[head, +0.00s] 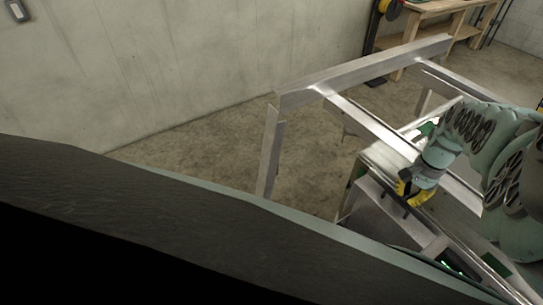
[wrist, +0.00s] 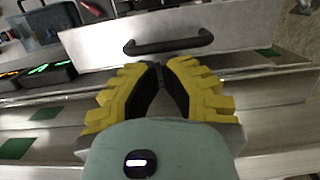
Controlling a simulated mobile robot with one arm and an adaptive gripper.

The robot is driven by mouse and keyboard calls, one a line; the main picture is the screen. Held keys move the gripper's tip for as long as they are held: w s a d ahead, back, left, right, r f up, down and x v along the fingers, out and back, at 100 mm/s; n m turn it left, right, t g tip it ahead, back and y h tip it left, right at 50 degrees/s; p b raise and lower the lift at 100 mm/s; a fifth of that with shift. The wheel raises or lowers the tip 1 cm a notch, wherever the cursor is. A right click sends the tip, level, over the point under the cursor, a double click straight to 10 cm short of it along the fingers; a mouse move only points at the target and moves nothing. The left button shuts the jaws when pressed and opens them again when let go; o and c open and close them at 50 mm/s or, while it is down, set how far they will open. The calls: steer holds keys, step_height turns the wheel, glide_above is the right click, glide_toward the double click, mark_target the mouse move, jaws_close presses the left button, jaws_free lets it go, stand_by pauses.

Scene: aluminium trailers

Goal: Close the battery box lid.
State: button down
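A pale metal panel (wrist: 95,45) with a black bar handle (wrist: 168,42) lies just beyond my gripper in the wrist view. It looks like the battery box lid, but I cannot tell its angle surely. My gripper (wrist: 162,66) has yellow fingers with black inner pads; the tips are together with nothing seen between them. The tips are just short of the handle in the picture; contact cannot be told. In the head view my gripper (head: 407,194) points down over the trailer's near side. Dark batteries (wrist: 47,76) with green and orange lights show left of my gripper.
The aluminium trailer frame (head: 365,69) has upright posts and rails around my arm. Green patches (wrist: 44,112) mark its metal surface. A wooden workbench (head: 440,8) stands at the back right. A concrete wall (head: 190,70) and bare floor (head: 215,165) lie to the left.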

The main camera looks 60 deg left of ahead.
steer(key=shift+s+p, duration=0.25)
steer(key=shift+p, duration=0.15)
stand_by(0.6)
steer(key=shift+s+f+t+p, duration=0.1)
steer(key=shift+s+t+p, duration=0.4)
steer(key=shift+s+p, duration=0.3)
stand_by(1.2)
